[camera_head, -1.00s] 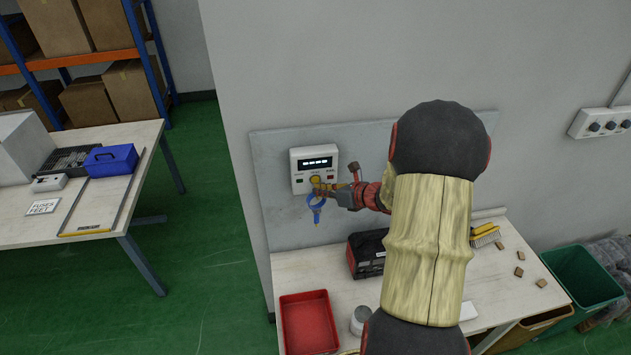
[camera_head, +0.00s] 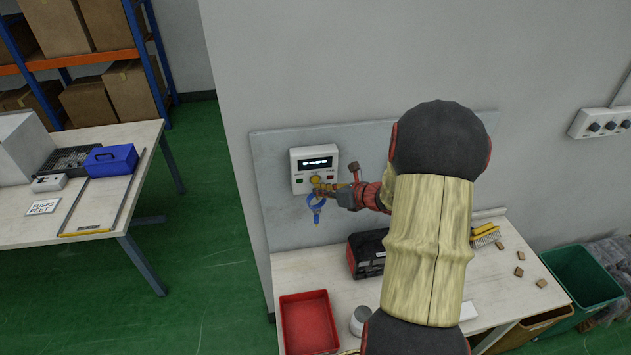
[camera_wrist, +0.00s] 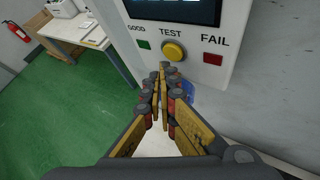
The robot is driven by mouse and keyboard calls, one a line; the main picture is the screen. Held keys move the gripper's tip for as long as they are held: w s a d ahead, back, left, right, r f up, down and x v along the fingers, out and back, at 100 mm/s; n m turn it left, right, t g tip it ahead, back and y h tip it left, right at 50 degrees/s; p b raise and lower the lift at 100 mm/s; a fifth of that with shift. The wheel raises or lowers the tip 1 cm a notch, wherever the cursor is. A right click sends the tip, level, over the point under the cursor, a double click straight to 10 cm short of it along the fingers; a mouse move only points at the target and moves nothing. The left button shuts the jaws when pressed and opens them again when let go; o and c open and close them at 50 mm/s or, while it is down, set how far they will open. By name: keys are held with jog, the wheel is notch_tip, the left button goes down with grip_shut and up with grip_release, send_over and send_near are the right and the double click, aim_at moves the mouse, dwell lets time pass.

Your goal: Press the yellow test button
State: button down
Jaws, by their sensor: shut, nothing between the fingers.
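The yellow test button (camera_wrist: 174,52) is round and sits under the word TEST on a white tester box (camera_head: 304,184) on the wall panel. A green square (camera_wrist: 143,45) marked GOOD is to its left and a red square (camera_wrist: 213,58) marked FAIL to its right. My gripper (camera_wrist: 168,70) is shut and empty, its fingertips just below the button in the wrist view. I cannot tell whether they touch it. In the head view my gripper (camera_head: 324,190) is at the box's lower edge and partly covers the button area.
A blue ring-shaped object (camera_head: 315,205) hangs below the box, partly behind my gripper. The bench below holds a red tray (camera_head: 308,322), a black and red case (camera_head: 367,254), a can (camera_head: 359,320) and a yellow brush (camera_head: 485,234). Another table (camera_head: 110,206) stands at left.

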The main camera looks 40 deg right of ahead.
jog(key=shift+w+d, duration=0.1)
jog(key=shift+w, duration=0.05)
jog(key=shift+w+d, duration=0.15)
jog(key=shift+w, duration=0.05)
dwell(0.3)
jog(key=shift+w+d, duration=0.2)
jog(key=shift+w, duration=0.1)
dwell(0.9)
jog(key=shift+s+a, duration=0.1)
jog(key=shift+s, duration=0.05)
jog(key=shift+s+a, duration=0.35)
jog(key=shift+s, duration=0.15)
jog(key=s+a, duration=0.1)
jog(key=s, duration=0.2)
jog(key=s+a, duration=0.1)
jog(key=shift+s+a, duration=0.15)
jog(key=shift+a, duration=0.15)
dwell(0.4)
dwell(0.7)
